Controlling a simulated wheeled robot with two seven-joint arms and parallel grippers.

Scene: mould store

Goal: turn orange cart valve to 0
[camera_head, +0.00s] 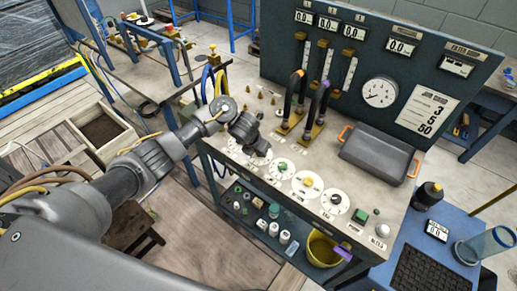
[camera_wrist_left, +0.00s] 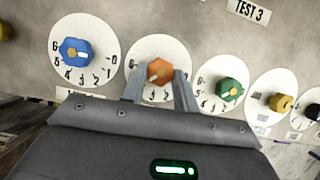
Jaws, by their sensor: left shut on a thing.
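The orange valve knob (camera_wrist_left: 159,71) sits on a white numbered dial (camera_wrist_left: 153,44) in the left wrist view. My left gripper (camera_wrist_left: 160,84) has one finger on each side of the knob and is shut on it. A pale mark shows on the knob's face, but the fingers hide part of the dial, so I cannot read its setting. In the head view my left gripper (camera_head: 258,159) is at the panel's front and hides the orange knob. My right gripper is not in view.
The blue knob (camera_wrist_left: 76,51) is left of the orange one. The green (camera_wrist_left: 229,90) and yellow (camera_wrist_left: 281,102) knobs are to its right. A grey tray (camera_head: 378,155), two upright pipe handles and a gauge (camera_head: 380,92) stand behind the dials. A shelf with bottles lies below.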

